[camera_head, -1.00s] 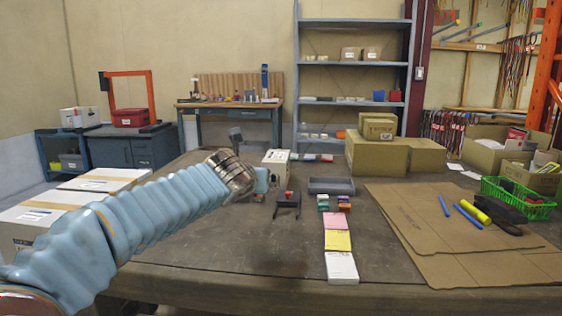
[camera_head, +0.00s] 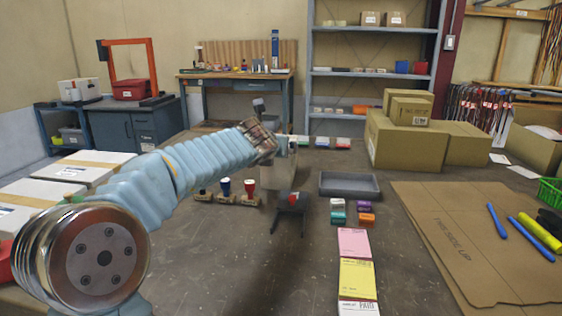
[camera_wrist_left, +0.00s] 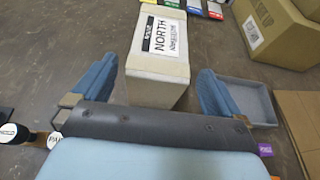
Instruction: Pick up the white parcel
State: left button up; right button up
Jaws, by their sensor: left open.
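The white parcel (camera_head: 272,178) stands on the workbench in the head view, its top partly hidden behind my left arm and gripper. In the left wrist view the parcel (camera_wrist_left: 155,90) lies between the two blue fingers, with a black and white NORTH label on its top. My left gripper (camera_wrist_left: 155,78) is open, one finger on each side of the parcel, with a visible gap on the right. My left gripper also shows in the head view (camera_head: 285,146). My right gripper is out of view.
Cardboard boxes (camera_head: 405,145) stand at the back right. Coloured pads (camera_head: 355,243) lie nearer.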

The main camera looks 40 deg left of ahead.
pick_arm(q)
jog(key=x, duration=0.7)
jog(key=shift+w+r, duration=0.1)
jog(key=shift+r, duration=0.1)
jog(key=shift+c, duration=0.5)
jog(key=c, duration=1.4)
jog(key=shift+r, duration=0.1)
jog(key=shift+c, duration=0.8)
jog(key=shift+r, duration=0.15)
